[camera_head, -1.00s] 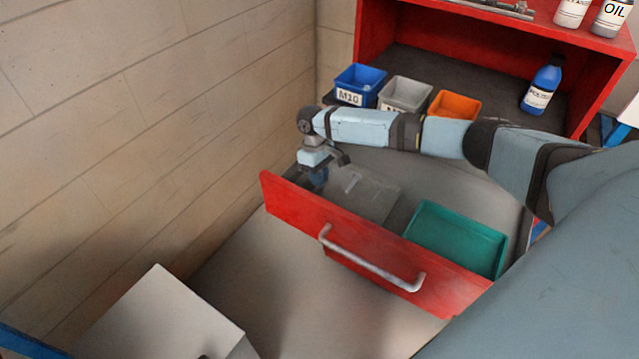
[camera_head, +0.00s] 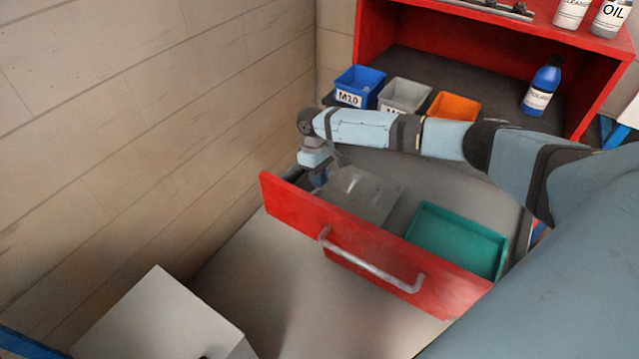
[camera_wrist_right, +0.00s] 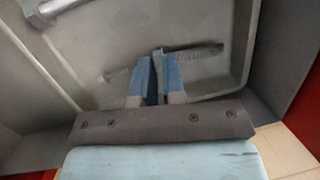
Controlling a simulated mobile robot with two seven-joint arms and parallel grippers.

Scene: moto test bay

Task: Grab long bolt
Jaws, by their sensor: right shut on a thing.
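A long grey bolt (camera_wrist_right: 205,50) lies across the inside of a grey tray (camera_wrist_right: 215,82) in the right wrist view. My right gripper (camera_wrist_right: 159,55) reaches down into this tray, with its blue fingers on either side of the bolt's shank, shut on it. In the head view, my right gripper (camera_head: 319,177) is low at the left end of the open red drawer (camera_head: 375,248), beside the grey tray (camera_head: 372,190). The bolt cannot be made out there. My left gripper is not in view.
Another metal bolt (camera_wrist_right: 58,6) shows at the top left of the wrist view. A green tray (camera_head: 457,240) sits in the drawer's right part. Blue (camera_head: 360,85), grey (camera_head: 404,94) and orange (camera_head: 455,105) bins and a blue bottle (camera_head: 541,87) stand behind. A wall (camera_head: 150,130) is close on the left.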

